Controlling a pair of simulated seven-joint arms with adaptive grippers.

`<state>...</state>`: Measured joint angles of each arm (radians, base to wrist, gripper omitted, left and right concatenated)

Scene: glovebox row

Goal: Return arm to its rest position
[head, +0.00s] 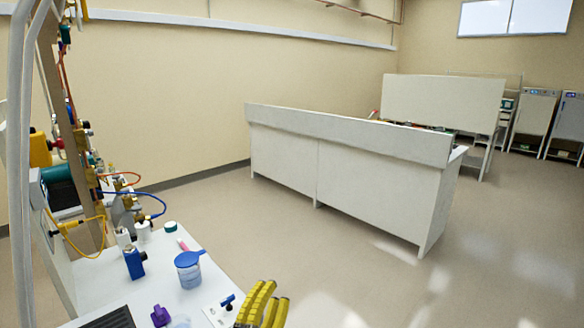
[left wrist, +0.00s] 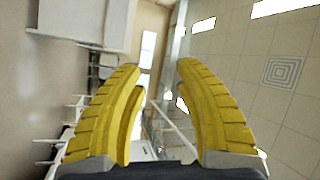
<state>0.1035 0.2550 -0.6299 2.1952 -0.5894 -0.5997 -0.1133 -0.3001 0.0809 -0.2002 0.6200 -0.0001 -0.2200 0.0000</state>
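My left gripper (head: 264,296) shows at the bottom of the head view, its yellow ribbed fingers pointing up beside the right edge of the white bench. In the left wrist view the two yellow fingers of this gripper (left wrist: 160,75) stand apart with nothing between them. Beyond them are the ceiling and walls, so the gripper points upward. My right gripper is in neither view.
The white bench (head: 135,285) at lower left holds a blue-lidded container (head: 188,271), a blue block (head: 134,263), a purple item (head: 160,316) and tubing fixtures. A long white counter (head: 340,170) stands farther back. The floor between is clear.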

